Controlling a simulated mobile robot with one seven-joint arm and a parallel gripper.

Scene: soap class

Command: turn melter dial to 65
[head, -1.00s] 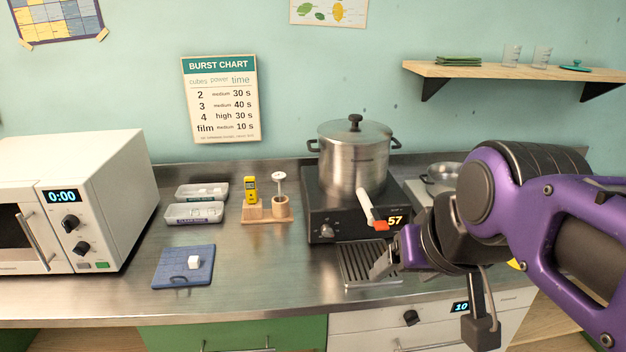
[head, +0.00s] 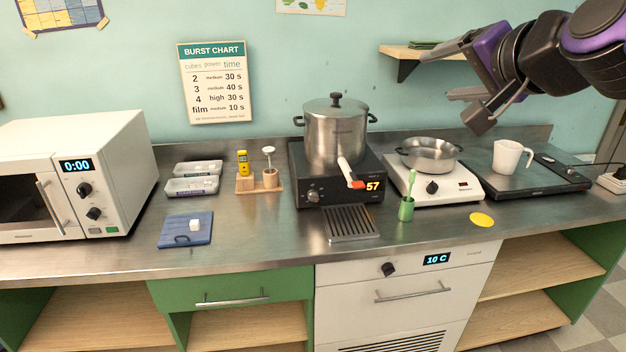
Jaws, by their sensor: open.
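The melter is a black box (head: 368,198) with a steel lidded pot (head: 334,135) on top, on the steel counter. Its orange display (head: 373,187) reads 57. A dark dial (head: 313,196) is on the left of its front face. A spout with a red-orange lever (head: 356,184) sticks out at the front. My gripper (head: 455,75) is raised at the upper right, in front of the wall shelf. Its two fingers are spread apart and point left, with nothing between them. It is well above and to the right of the melter and touches nothing.
A drip grate (head: 351,225) lies before the melter. To the right are a green cup with a brush (head: 406,209), a pan on a white hotplate (head: 428,155), and a white mug (head: 509,158). A wooden stand (head: 258,187) is to the left. The counter's front strip is mostly clear.

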